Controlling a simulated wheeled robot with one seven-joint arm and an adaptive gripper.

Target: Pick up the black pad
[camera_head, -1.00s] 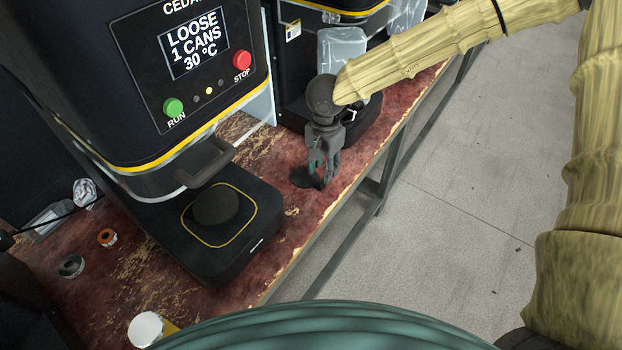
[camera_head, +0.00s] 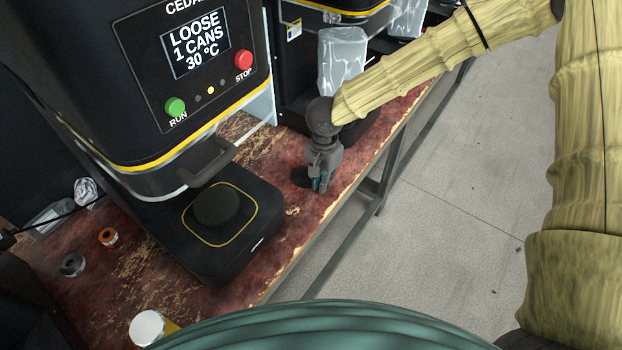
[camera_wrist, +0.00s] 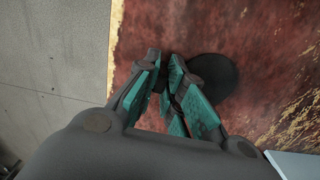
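A flat, round black pad (camera_head: 300,176) lies on the red worn bench top in the head view. It also shows as a dark disc (camera_wrist: 217,74) in the wrist view, partly covered by a finger on its left side. My gripper (camera_head: 321,187) points down close to the bench, just right of the pad in the head view. In the wrist view its teal-faced fingers (camera_wrist: 164,62) are close together, with a narrow dark gap between them. I cannot tell whether they touch the pad's edge or hold anything.
A black seamer (camera_head: 130,90) with a display stands to the left; its base carries a round black plate (camera_head: 216,206). The bench's front edge (camera_head: 350,187) is close to my gripper. Small rings (camera_head: 108,237) and a white-topped container (camera_head: 147,328) are at lower left.

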